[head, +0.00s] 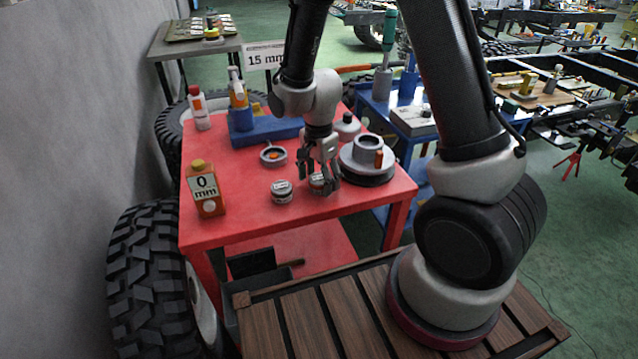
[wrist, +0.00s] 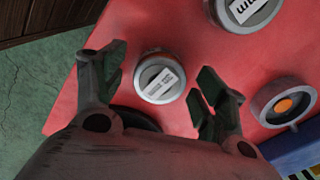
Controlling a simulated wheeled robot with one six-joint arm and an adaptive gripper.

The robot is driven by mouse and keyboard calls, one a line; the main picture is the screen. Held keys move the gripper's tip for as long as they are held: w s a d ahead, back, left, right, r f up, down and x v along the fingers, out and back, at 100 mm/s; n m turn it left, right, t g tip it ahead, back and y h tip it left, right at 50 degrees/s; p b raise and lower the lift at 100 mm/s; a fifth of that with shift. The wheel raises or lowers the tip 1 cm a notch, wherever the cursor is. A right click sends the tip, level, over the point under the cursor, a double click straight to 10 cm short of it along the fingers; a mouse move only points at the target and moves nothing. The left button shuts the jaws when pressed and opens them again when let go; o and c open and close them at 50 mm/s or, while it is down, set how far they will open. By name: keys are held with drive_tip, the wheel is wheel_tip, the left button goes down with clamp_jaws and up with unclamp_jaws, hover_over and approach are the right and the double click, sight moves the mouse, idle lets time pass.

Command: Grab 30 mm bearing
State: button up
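My gripper (head: 320,184) is over the red table, pointing down, its fingers apart. In the wrist view my gripper (wrist: 162,66) is open, with a round metal bearing (wrist: 159,80) showing between its fingers and no clear contact. This bearing has a white label that I cannot read for certain. In the head view the same bearing (head: 317,181) is partly hidden by the fingers. A second labelled bearing (head: 282,192) stands to its left on the table; it also shows at the top of the wrist view (wrist: 250,22), its label reading "mm" in part.
The front table area is clear.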

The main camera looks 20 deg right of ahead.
drive_tip(key=c, duration=1.4)
drive_tip(key=shift+o, duration=0.2)
drive_tip(key=shift+r, duration=0.1)
